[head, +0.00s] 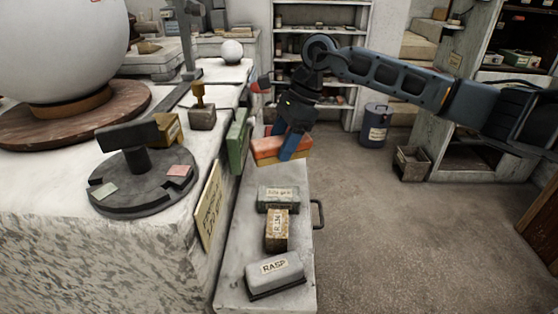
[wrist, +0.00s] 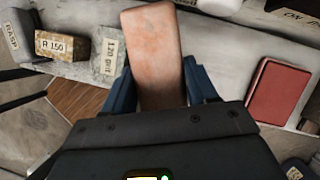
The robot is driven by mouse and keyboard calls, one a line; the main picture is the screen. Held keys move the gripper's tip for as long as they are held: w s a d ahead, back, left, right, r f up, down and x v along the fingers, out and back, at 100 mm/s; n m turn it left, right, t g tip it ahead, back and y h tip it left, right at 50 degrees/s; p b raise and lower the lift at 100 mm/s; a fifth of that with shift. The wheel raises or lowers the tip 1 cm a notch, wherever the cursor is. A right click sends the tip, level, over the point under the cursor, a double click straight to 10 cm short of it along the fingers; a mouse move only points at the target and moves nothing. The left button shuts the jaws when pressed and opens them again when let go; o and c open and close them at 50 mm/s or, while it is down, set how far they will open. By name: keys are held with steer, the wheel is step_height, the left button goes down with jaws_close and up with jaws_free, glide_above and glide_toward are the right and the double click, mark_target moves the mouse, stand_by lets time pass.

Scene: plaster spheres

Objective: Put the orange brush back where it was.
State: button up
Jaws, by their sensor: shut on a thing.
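The orange brush (head: 270,147), a flat block with a tan lower side, is held in my gripper (head: 291,145). It hangs above the far part of a narrow pale ledge with a handle (head: 242,262); I see no contact with the ledge. In the wrist view, the brush (wrist: 152,50) sits between the two blue fingers of my gripper (wrist: 160,88), its long side pointing away from the palm. The brush hides the surface right under it.
On the ledge stand a green-grey grit box (head: 278,199), a tan R 150 block (head: 276,230) and a grey RASP block (head: 275,276). A green block (head: 237,140) stands by the bench edge. A red block (wrist: 278,92) lies right in the wrist view.

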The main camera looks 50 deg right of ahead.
step_height(320, 180, down, 2)
steer(key=shift+w+a+f+p, duration=0.1)
steer(key=shift+p, duration=0.2)
steer(key=shift+c, duration=0.5)
steer(key=shift+f+p, duration=0.6)
steer(key=shift+f, duration=1.35)
steer(key=shift+w+a+f+p, duration=0.15)
steer(key=shift+f+p, duration=0.05)
steer(key=shift+p, duration=0.15)
steer(key=shift+f, duration=0.25)
steer(key=o, duration=1.2)
steer(key=b+v, duration=0.3)
steer(key=v, duration=0.9)
steer(key=shift+r, duration=0.1)
